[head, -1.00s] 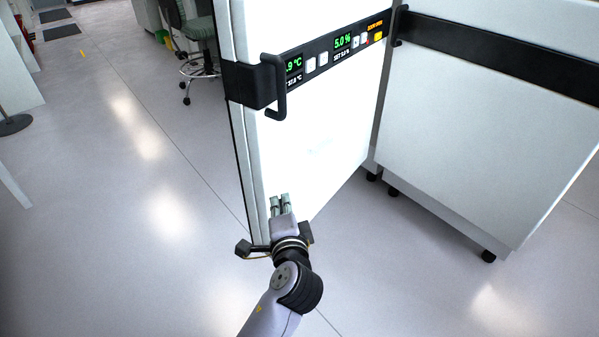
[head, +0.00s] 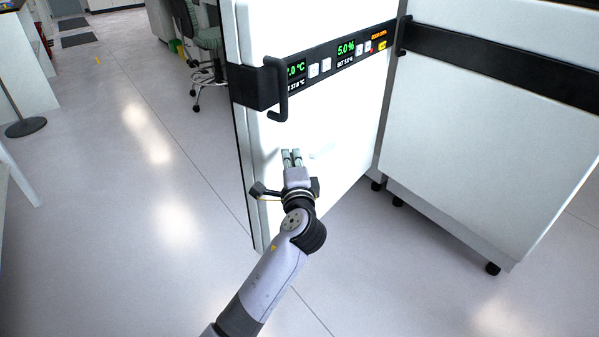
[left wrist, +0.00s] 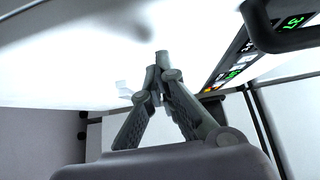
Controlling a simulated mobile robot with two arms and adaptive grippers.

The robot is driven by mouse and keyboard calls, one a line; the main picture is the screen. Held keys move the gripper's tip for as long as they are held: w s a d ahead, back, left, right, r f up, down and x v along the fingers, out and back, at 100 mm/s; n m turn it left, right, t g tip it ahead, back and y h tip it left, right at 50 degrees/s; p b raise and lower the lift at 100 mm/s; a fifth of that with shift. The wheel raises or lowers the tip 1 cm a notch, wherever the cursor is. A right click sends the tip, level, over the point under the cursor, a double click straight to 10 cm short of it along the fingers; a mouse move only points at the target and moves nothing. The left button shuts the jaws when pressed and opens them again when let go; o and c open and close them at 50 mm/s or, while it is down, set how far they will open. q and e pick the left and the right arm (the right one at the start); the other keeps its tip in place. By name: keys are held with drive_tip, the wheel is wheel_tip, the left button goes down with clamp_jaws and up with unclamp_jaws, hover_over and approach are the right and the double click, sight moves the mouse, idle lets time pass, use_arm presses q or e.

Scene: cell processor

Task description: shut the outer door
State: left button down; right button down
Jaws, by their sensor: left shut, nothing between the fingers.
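The outer door (head: 345,165) is a white panel standing ajar, at an angle to the white cabinet front on the right. It has a black band with green readouts (head: 345,50) and a black handle (head: 278,90) near its left edge. My left gripper (head: 291,157) is shut and empty, in front of the door's face below the handle. In the left wrist view the closed fingertips (left wrist: 161,60) point at the bright white door face (left wrist: 60,55). I cannot tell whether they touch it. My right gripper is in neither view.
A white cabinet (head: 480,130) with a black band and castors stands to the right. A post base (head: 26,127) stands at the far left. The floor left of the door is clear.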

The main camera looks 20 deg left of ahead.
use_arm(q)
drive_tip(key=shift+w+a, duration=0.2)
drive_tip(key=shift+a, duration=0.3)
drive_tip(key=shift+w+a, duration=0.15)
drive_tip(key=shift+a, duration=0.35)
